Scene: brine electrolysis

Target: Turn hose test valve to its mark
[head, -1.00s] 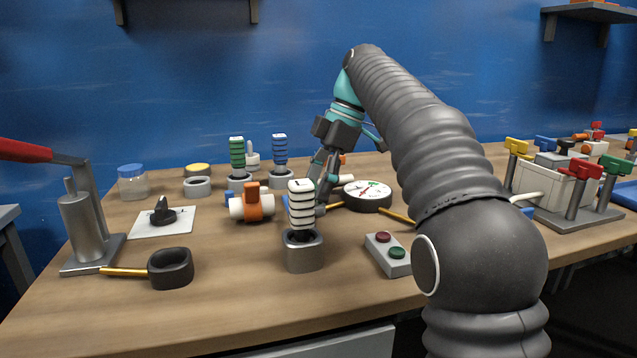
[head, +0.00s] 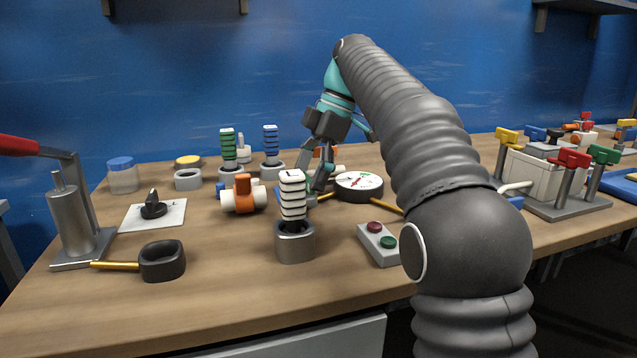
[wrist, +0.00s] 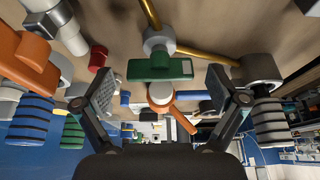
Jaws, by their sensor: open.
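A valve with a green bar handle (wrist: 160,68) sits on a grey round body with brass pipes (wrist: 205,56) running from it in the wrist view. I take it to be the hose test valve, but no name label is readable. My gripper (wrist: 161,86) is open, with one finger on each side of the green handle and clear gaps to both. In the head view my gripper (head: 314,182) is low over the table behind the white ribbed stack (head: 293,196), which with the fingers hides most of the valve. I cannot make out its mark.
An orange valve with white ends (head: 243,194) stands left of my gripper. A round gauge (head: 357,184) is close on the right. A box with red and green buttons (head: 380,243) lies nearer. Green (head: 228,148) and blue (head: 271,144) ribbed stacks stand behind.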

